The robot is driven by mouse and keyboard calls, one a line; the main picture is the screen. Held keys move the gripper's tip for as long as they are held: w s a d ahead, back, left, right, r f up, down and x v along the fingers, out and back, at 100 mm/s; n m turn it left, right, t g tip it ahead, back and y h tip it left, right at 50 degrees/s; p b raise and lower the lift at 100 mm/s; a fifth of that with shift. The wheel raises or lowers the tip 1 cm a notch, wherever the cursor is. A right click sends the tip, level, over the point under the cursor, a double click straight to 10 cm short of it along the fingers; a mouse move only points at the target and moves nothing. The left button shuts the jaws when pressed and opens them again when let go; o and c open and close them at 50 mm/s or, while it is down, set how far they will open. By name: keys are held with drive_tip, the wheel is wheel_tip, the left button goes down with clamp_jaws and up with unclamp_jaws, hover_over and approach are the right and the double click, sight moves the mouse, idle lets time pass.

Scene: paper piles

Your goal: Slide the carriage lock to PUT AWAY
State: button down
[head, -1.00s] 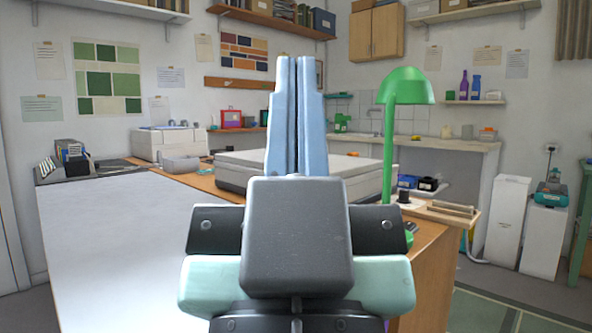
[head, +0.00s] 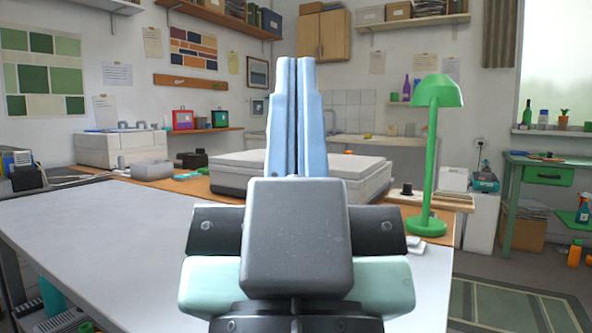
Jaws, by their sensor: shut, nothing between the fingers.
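My gripper (head: 297,62) points up in the middle of the head view, its two light blue fingers shut together with nothing between them. Behind it, a wide, flat, light-grey machine with a lid, perhaps a scanner (head: 352,172), lies on the wooden desktop. The fingers cover part of its middle. I cannot make out a carriage lock or any PUT AWAY marking. The gripper is in front of the machine in the picture, and no contact shows.
A green lamp (head: 437,150) stands right of the flat machine. A white boxy machine (head: 120,148) and small dark items are at the back left. The pale near tabletop (head: 90,225) is mostly bare. Open floor with a green rug (head: 520,305) lies at right.

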drive_tip(key=shift+d, duration=0.3)
